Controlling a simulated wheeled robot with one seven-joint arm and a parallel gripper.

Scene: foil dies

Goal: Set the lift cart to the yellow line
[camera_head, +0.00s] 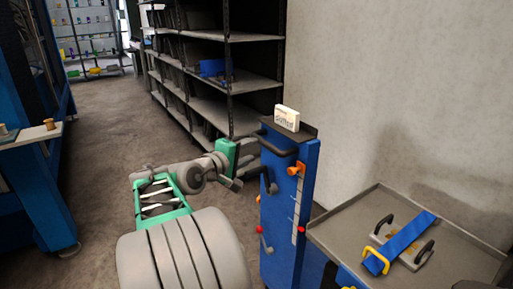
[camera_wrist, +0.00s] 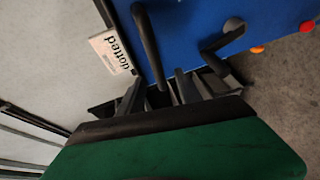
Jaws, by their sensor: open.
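The lift cart has a blue column (camera_head: 283,215) and a grey platform (camera_head: 465,255) at its right. A pale scale strip (camera_head: 299,205) runs down the column, with an orange knob (camera_head: 294,170) near its top and a red knob (camera_head: 301,229) lower. I cannot make out a yellow line on it. A black handle (camera_head: 277,142) and a dark bent lever (camera_head: 268,180) stick out from the column; the handle also shows in the wrist view (camera_wrist: 147,40). My gripper (camera_head: 240,180) is open beside the column, close to these. Contact is unclear. Its fingers (camera_wrist: 160,92) partly merge with the dark handle.
A card reading "dotted" (camera_head: 287,118) stands on the column top. A blue bar (camera_head: 400,243) and dark handles lie on the platform, with a yellow handle (camera_head: 376,260) at its near edge. Shelving (camera_head: 230,85) stands behind. A blue machine (camera_head: 40,190) is left; floor between is clear.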

